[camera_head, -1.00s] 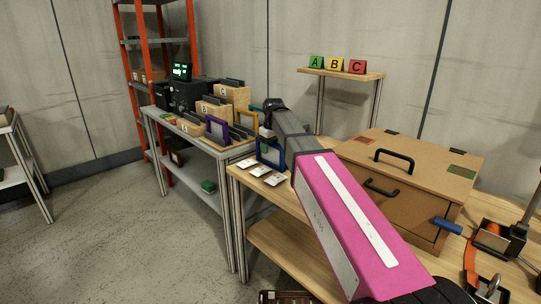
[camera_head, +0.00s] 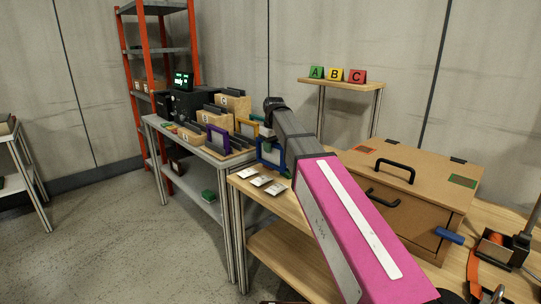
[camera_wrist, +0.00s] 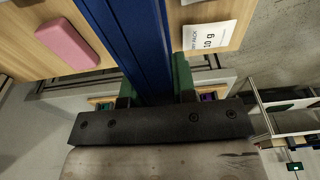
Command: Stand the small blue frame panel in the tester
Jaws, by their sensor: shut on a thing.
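The small blue frame panel (camera_head: 260,152) is upright above the back left corner of the wooden bench in the head view. In the wrist view its blue bar (camera_wrist: 138,45) runs between the two green fingers of my gripper (camera_wrist: 155,88), which is shut on it. In the head view the fingers are mostly hidden behind my arm. A black device with a lit green display (camera_head: 184,80), seemingly the tester, stands at the far end of the grey table.
Purple (camera_head: 218,139) and yellow (camera_head: 247,127) frames stand among wooden blocks on the grey table (camera_head: 226,154). A wooden box (camera_head: 420,185) with black handles stands right of my arm. An orange rack (camera_head: 128,60) is behind.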

